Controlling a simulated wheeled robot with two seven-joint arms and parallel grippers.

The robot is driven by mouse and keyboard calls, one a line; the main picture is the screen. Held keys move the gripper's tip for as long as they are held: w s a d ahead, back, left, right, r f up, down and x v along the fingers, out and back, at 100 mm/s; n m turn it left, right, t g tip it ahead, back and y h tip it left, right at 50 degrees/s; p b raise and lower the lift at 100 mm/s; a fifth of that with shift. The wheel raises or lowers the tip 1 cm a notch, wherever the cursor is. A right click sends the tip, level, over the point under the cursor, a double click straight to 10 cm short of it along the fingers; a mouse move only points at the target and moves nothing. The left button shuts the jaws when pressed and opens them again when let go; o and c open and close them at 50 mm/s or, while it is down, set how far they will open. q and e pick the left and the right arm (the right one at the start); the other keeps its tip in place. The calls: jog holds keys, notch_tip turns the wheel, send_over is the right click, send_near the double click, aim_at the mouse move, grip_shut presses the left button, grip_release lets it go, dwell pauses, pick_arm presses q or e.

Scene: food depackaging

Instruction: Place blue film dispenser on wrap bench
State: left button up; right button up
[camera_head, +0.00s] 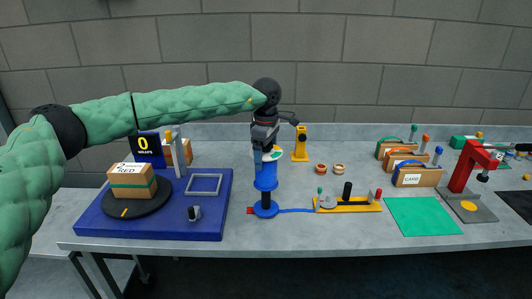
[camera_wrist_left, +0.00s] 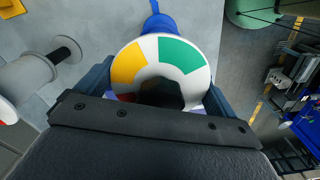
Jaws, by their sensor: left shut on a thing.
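The blue film dispenser (camera_head: 265,181) is an upright blue column with a wider blue foot, right of the blue wrap bench (camera_head: 222,212), over the grey table. I cannot tell whether its foot touches the table. My left gripper (camera_head: 268,148) is above it, pointing down and shut on its upper part. In the left wrist view, the dispenser's round top (camera_wrist_left: 142,55), with white, yellow and green segments, sits between the fingers (camera_wrist_left: 155,88). The wrap bench carries a black turntable with a cardboard box (camera_head: 132,181) and a square grey frame (camera_head: 205,184). My right gripper does not show.
A yellow plate (camera_head: 370,205) with small parts lies right of the dispenser. A green mat (camera_head: 422,216), labelled cartons (camera_head: 416,177) and a red press (camera_head: 470,165) are farther right. A yellow stand (camera_head: 300,144) is behind. A display (camera_head: 145,148) reads 0 wraps.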

pick_arm(q)
jog(key=shift+f, duration=0.55)
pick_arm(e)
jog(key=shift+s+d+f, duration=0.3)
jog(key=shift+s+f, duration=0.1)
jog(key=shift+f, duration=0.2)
pick_arm(q)
jog(key=shift+f, duration=0.1)
jog(key=o, duration=1.4)
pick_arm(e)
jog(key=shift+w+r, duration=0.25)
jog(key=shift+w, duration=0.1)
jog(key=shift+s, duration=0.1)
